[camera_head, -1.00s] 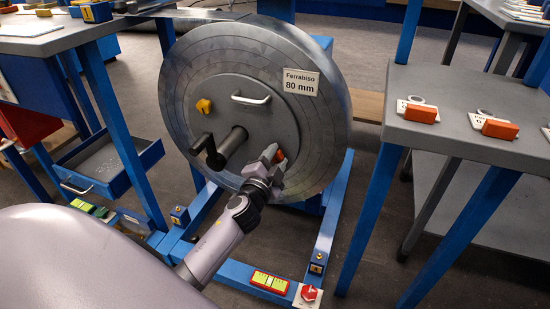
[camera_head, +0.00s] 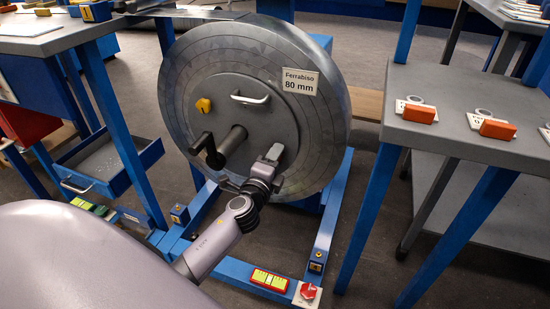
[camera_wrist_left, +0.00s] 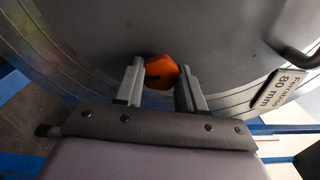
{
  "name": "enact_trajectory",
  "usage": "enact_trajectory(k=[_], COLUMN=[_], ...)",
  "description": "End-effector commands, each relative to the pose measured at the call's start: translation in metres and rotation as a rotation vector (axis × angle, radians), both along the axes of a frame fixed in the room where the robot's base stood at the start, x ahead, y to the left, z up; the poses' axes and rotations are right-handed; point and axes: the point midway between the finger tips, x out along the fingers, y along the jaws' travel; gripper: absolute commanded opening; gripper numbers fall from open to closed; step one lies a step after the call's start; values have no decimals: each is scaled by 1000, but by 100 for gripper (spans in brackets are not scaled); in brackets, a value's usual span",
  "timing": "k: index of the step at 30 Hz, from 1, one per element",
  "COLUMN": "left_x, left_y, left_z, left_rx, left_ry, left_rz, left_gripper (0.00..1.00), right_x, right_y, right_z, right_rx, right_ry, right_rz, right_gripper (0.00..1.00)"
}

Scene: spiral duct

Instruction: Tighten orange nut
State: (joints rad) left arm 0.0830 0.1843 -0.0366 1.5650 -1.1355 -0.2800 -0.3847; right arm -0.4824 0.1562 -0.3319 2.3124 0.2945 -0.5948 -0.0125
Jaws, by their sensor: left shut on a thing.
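The orange nut (camera_wrist_left: 160,73) sits on the face of the large grey disc (camera_head: 310,125), low and right of the central shaft (camera_head: 232,139). In the left wrist view it is between the two fingers of my left gripper (camera_wrist_left: 161,78). My left gripper (camera_head: 272,155) is shut on the nut. In the head view the nut is hidden behind the gripper. A yellow-orange nut (camera_head: 203,105) sits on the disc's upper left, apart from my gripper. My right gripper is not in view.
A black crank (camera_head: 205,148) stands out left of my gripper, and a silver handle (camera_head: 250,98) is above it. The disc stands in a blue frame (camera_head: 323,230). A grey bench (camera_head: 460,90) with orange blocks (camera_head: 419,113) stands right; a blue drawer (camera_head: 110,165) is left.

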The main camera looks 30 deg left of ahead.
Motion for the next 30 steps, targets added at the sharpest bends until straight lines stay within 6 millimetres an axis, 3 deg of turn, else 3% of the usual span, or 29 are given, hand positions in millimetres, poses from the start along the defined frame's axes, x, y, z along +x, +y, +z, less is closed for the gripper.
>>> enact_trajectory(k=[16, 17, 19, 30], left_x=[0, 0, 0, -3], left_y=[0, 0, 0, -1], left_z=[0, 0, 0, 0], left_rx=[24, 24, 25, 23], left_ry=[6, 6, 5, 6], left_rz=[0, 0, 0, -1], left_gripper=[9, 42, 65, 65], right_x=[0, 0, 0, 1], right_y=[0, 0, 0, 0], right_z=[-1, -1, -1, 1], right_rx=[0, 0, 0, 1], right_ry=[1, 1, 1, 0], right_rz=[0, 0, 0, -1], right_gripper=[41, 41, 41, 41])
